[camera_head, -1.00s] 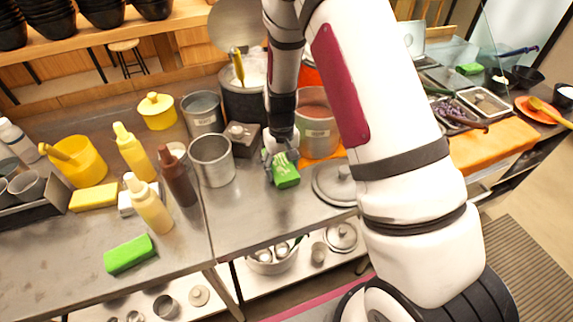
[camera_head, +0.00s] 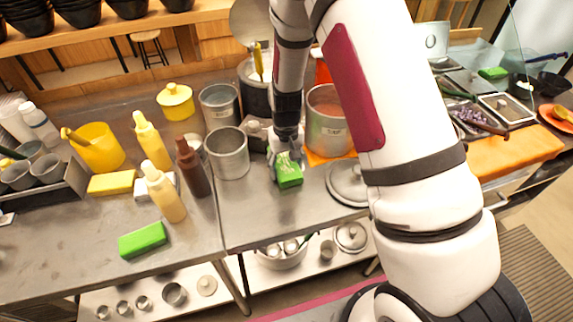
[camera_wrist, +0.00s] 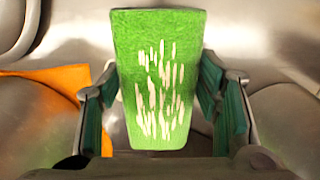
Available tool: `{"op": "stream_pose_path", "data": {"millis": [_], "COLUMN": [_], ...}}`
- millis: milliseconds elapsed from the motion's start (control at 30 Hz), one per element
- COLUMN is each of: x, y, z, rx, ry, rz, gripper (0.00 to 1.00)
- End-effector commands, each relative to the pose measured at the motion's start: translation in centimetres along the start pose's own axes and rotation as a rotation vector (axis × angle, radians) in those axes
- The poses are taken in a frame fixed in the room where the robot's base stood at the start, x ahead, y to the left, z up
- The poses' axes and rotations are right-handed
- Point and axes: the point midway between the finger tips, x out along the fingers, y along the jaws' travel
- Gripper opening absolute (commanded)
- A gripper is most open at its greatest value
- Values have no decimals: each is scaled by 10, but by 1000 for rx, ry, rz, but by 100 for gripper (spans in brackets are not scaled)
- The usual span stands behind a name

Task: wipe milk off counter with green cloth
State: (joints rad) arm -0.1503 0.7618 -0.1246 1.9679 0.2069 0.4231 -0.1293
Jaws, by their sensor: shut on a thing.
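My gripper (camera_head: 285,158) is low over the steel counter (camera_head: 255,215), right of an open steel pot. It is shut on a green cloth (camera_head: 289,176), which looks like a thick block. In the wrist view the green cloth (camera_wrist: 160,45) sits between the two fingers, with pale streaks on its face. Whether it touches the counter is hard to tell. A second green block (camera_head: 143,240) lies on the counter at the left front. I cannot make out any milk on the counter.
An open steel pot (camera_head: 228,155) stands left of my gripper. A soup pot (camera_head: 328,125) is behind to the right, and a round lid (camera_head: 347,185) lies to the right. Sauce bottles (camera_head: 163,192) stand farther left. The counter front is clear.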

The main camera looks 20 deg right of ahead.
Motion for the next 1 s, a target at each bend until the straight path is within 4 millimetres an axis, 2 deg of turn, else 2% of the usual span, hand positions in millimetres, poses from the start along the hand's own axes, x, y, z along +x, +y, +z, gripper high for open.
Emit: {"op": "stream_pose_path", "data": {"millis": [467, 1000], "x": [3, 4], "y": [-2, 31], "z": [-1, 0], "rx": [-6, -2], "ry": [1, 1], "rz": [-2, -1], "gripper": [36, 35]}}
